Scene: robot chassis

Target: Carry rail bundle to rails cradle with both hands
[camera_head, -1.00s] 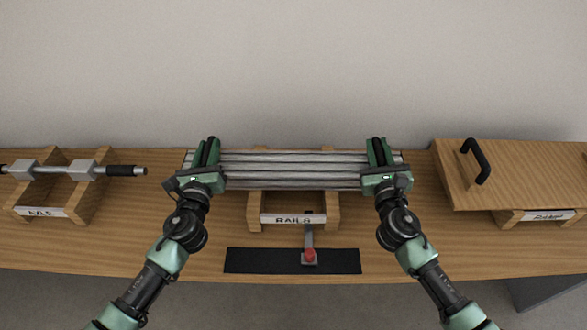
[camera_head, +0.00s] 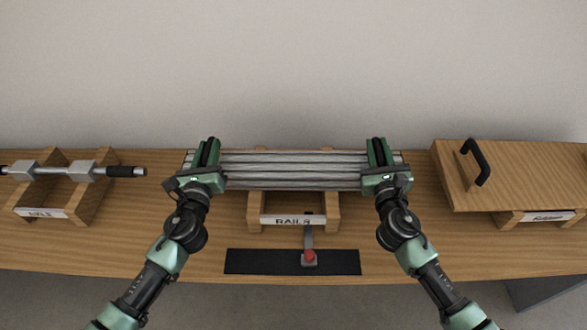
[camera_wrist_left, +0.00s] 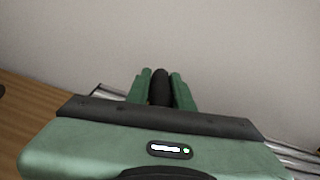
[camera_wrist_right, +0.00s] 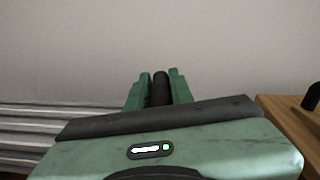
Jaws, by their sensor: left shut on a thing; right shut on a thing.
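The rail bundle (camera_head: 293,170), several long grey metal bars side by side, lies level across the wooden rails cradle (camera_head: 254,213) in the head view. Whether it rests in the cradle or hangs just above it, I cannot tell. My left gripper (camera_head: 207,153) is shut at the bundle's left end and my right gripper (camera_head: 379,153) at its right end. Each wrist view shows a black round grip between the green fingers, at the left gripper (camera_wrist_left: 160,88) and the right gripper (camera_wrist_right: 160,88). The bundle's bars also show in the right wrist view (camera_wrist_right: 45,125).
A cradle with a metal axle (camera_head: 126,171) stands at the left. A wooden board with a black handle (camera_head: 482,162) sits on a labelled cradle at the right. A red-tipped lever (camera_head: 309,254) stands on a black strip (camera_head: 260,261) in front.

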